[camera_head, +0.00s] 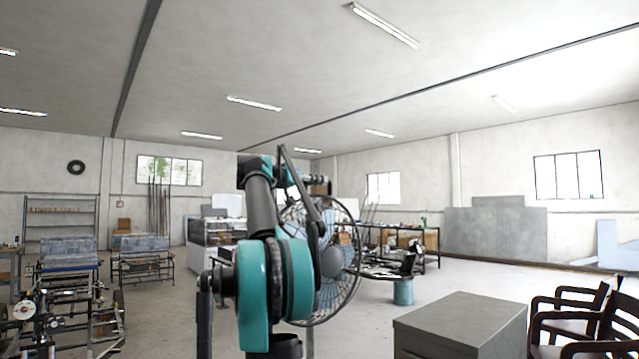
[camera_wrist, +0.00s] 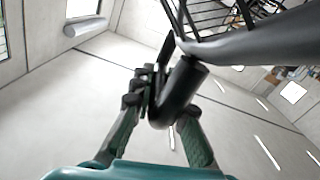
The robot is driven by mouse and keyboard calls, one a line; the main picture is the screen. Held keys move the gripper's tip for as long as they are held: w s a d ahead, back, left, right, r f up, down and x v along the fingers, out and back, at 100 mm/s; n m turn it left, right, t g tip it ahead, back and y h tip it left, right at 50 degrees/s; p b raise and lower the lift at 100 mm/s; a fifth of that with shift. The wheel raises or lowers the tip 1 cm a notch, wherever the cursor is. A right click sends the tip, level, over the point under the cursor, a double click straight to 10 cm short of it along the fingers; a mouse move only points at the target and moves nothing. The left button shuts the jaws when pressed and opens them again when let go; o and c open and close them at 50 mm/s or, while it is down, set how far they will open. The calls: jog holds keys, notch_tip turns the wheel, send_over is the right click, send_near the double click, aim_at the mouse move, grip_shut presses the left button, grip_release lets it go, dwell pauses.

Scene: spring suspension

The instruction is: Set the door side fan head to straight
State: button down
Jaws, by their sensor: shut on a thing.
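The fan (camera_head: 343,287) stands ahead of me in the head view, its round wire guard partly hidden behind my arm. In the wrist view, part of the fan's wire cage (camera_wrist: 222,14) shows at the top, beside a thick dark grey tube (camera_wrist: 265,38). A short black curved piece (camera_wrist: 180,92) lies between the fingers of my gripper (camera_wrist: 163,102), which is shut on it. The fan's base and the far side of its head are hidden. In the head view the fingers are hard to make out behind my arm.
A grey cabinet (camera_head: 470,318) stands at the front right, beside dark wooden chairs (camera_head: 590,318). A workbench (camera_head: 425,242) is behind the fan. Metal machine frames (camera_head: 70,290) stand on the left. Open floor lies between the machines and my arm.

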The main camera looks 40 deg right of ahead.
jog(key=shift+w+a+m+g, duration=0.1)
jog(key=shift+a+m+g, duration=0.15)
jog(key=shift+m+g, duration=0.55)
jog(key=shift+s+a+m+g, duration=0.15)
jog(key=shift+m+g, duration=0.3)
jog(key=shift+g, duration=0.7)
jog(key=shift+w+a+m+g, duration=0.15)
jog(key=shift+a+m+g, duration=0.15)
jog(key=shift+m+g, duration=0.5)
jog(key=shift+g+y, duration=0.3)
jog(key=shift+g, duration=0.15)
jog(key=c, duration=1.5)
grip_release()
jog(key=shift+a, duration=0.2)
jog(key=v, duration=1.1)
jog(key=shift+w+a, duration=0.15)
jog(key=shift+a, duration=0.2)
